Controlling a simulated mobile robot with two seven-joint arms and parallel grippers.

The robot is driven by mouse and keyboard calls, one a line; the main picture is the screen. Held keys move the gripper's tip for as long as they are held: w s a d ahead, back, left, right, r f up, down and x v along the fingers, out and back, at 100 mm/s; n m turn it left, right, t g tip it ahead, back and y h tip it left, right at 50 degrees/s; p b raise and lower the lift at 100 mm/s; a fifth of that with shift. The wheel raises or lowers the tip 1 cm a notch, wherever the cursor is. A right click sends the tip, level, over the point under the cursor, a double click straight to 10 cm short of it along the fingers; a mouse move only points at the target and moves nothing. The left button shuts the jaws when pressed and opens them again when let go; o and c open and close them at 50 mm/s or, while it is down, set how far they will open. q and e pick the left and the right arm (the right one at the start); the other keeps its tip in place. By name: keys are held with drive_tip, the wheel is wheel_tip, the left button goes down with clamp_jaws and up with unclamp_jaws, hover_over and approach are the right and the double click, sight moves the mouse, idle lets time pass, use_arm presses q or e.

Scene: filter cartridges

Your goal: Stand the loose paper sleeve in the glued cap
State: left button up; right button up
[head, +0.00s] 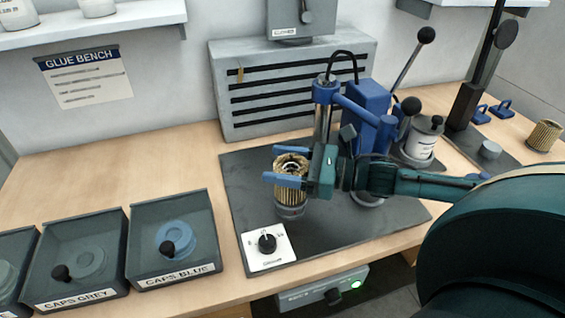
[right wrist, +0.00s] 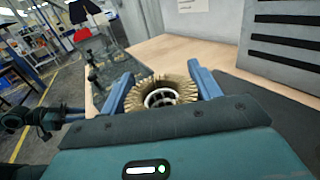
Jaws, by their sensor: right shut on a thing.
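The pleated tan paper sleeve (head: 291,163) is upright between the blue fingers of my right gripper (head: 284,167), over the dark mat. My right gripper is shut on it. In the right wrist view the sleeve (right wrist: 160,90) shows its open top with a pale ring inside, between the two fingers (right wrist: 162,95). A grey round piece (head: 290,211) shows directly below the sleeve; I cannot tell whether it is the glued cap or its holder, or whether the sleeve touches it. My left gripper is not in view.
The blue glue station (head: 368,105) with its levers stands just behind my gripper. A dial box (head: 267,246) is at the mat's front. Bins of grey caps (head: 110,242) and blue caps (head: 205,225) stand left. Another pleated sleeve (head: 545,136) stands far right. The mat's (head: 240,185) left part is clear.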

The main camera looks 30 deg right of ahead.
drive_tip(key=shift+f+b, duration=0.5)
drive_tip(key=shift+f, duration=0.15)
idle(0.5)
drive_tip(key=o, duration=1.1)
drive_tip(key=shift+c, duration=0.2)
drive_tip(key=p+v, duration=0.2)
drive_tip(key=v, duration=0.5)
drive_tip(key=shift+s, duration=0.2)
drive_tip(key=shift+d, duration=0.15)
